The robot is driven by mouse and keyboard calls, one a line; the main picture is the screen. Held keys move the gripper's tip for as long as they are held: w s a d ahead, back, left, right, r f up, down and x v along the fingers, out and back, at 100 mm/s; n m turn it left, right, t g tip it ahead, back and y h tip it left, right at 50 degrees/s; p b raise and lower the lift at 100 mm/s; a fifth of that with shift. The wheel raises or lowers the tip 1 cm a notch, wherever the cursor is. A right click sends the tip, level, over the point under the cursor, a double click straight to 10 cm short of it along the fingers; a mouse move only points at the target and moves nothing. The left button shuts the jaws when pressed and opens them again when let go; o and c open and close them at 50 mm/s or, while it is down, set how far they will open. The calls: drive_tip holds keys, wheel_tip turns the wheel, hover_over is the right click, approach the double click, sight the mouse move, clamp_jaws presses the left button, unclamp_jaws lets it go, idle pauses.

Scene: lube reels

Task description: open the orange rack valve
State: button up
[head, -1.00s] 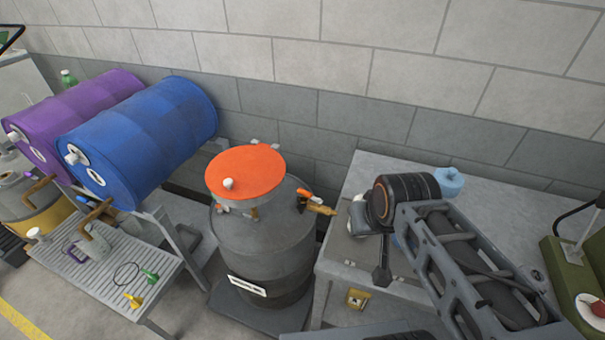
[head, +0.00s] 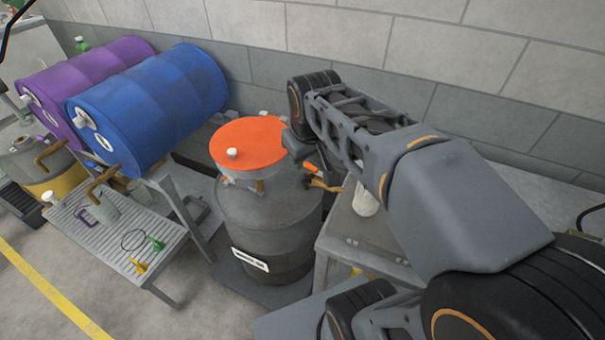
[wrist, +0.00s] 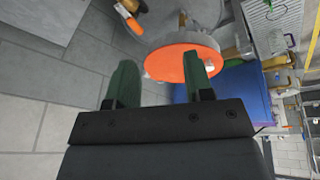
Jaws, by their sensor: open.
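The only orange-handled valve I see is an orange lever (head: 311,168) by a brass fitting (head: 324,185) at the right side of a grey drum (head: 265,225). In the wrist view an orange-and-white lever (wrist: 128,20) shows at the top. A flat orange disc (head: 248,138) with a white knob lies on top of the drum. It also shows in the wrist view (wrist: 172,62). My gripper (head: 296,145) is beside the disc, above and left of the lever in the picture. In the wrist view my gripper (wrist: 160,60) has its two green fingers apart, with nothing held between them.
A blue drum (head: 150,110) and a purple drum (head: 105,75) lie on a rack at left. A slatted tray (head: 120,235) below holds small green and yellow items. A grey table (head: 365,240) stands at right, partly behind my arm. The block wall is close behind.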

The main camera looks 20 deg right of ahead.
sight(311, 166)
drive_tip(key=w+d+f+n+g+b, duration=0.1)
drive_tip(key=w+d+f+b, duration=0.1)
drive_tip(key=w, duration=0.3)
drive_tip(key=w+d+f+n+g+h+b, duration=0.1)
drive_tip(key=w+d+f+b, duration=0.1)
drive_tip(key=w+f, duration=0.15)
drive_tip(key=w+d+f+n+g+b, duration=0.1)
drive_tip(key=w+d+f+b, duration=0.1)
drive_tip(key=w, duration=0.3)
drive_tip(key=f, duration=0.4)
drive_tip(key=w+d+f, duration=0.1)
drive_tip(key=f, duration=0.3)
drive_tip(key=d+f, duration=0.1)
drive_tip(key=f, duration=0.3)
drive_tip(key=shift+w+f, duration=0.15)
drive_tip(key=shift+f, duration=0.15)
drive_tip(key=shift+c, duration=0.3)
clamp_jaws()
drive_tip(key=shift+n, duration=0.3)
